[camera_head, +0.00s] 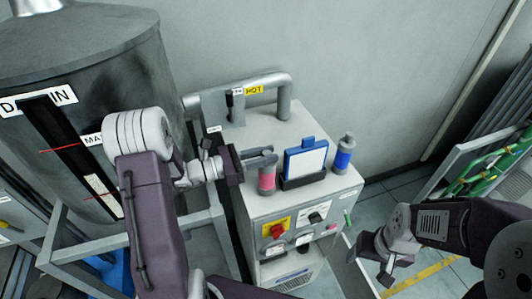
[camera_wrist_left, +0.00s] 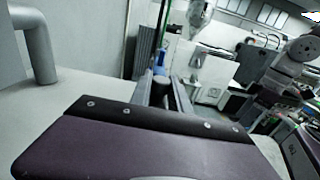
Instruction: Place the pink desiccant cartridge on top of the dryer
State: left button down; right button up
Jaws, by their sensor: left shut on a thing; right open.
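The pink desiccant cartridge (camera_head: 267,181) has a pink band and a grey body. It looks upright at the front left of the dryer's (camera_head: 265,128) pale top. I cannot tell if its base touches that surface. My left gripper (camera_head: 262,158) is shut on its upper part, coming in from the left. My right gripper (camera_head: 377,262) is open and empty, low at the right, away from the dryer.
A blue-framed white panel (camera_head: 305,159) in a dark holder stands right of the cartridge. A blue-banded cartridge (camera_head: 343,155) stands at the right edge. A grey pipe (camera_head: 283,88) with a HOT label rises at the back. A large drum (camera_head: 80,60) stands left.

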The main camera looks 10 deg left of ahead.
pick_arm(q)
jog(key=shift+s+r, duration=0.25)
jog(key=shift+s, duration=0.25)
jog(key=shift+w+f, duration=0.5)
jog(key=shift+w, duration=0.2)
jog(key=shift+s+f+b, duration=0.15)
jog(key=shift+s+b, duration=0.25)
jog(key=shift+b, duration=0.05)
jog(key=shift+f, duration=0.1)
pick_arm(e)
jog(key=shift+s+f, duration=0.15)
jog(key=shift+f, duration=0.3)
pick_arm(q)
jog(key=c, duration=1.3)
grip_release()
jog(key=shift+w, duration=0.15)
jog(key=shift+o, duration=0.8)
jog(key=shift+w, duration=0.1)
